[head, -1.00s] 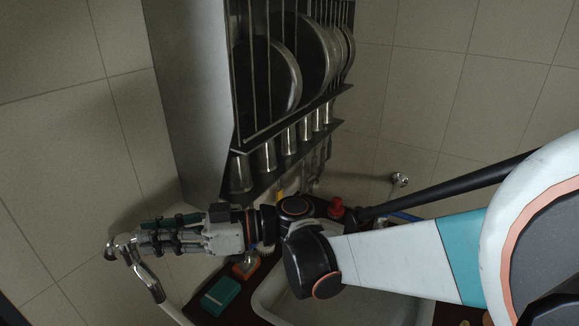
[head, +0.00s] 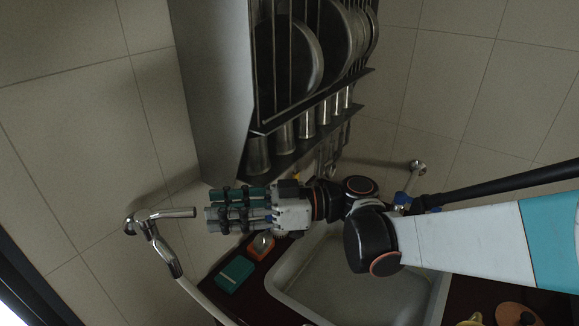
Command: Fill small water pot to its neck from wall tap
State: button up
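The chrome wall tap (head: 178,212) is on the tiled wall at the left of the head view, with its spout pointing right. A pale hose (head: 205,300) hangs from its lower fitting. My gripper (head: 212,208) is just right of the spout end, with its fingers pointing left toward it and a small gap in between. I see nothing held in the fingers, but how far apart they are is unclear from this side. I cannot pick out the small water pot; a copper-coloured object (head: 515,315) is cut off at the lower right edge and may not be it.
A metal rack (head: 212,90) with plates and several steel cups stands above my gripper. A sink (head: 290,280) lies below my arm. A green sponge-like block (head: 235,274) and an orange item (head: 261,246) lie on the dark counter left of it.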

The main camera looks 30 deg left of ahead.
jog(key=v, duration=0.3)
jog(key=shift+w+d, duration=0.2)
dwell(1.3)
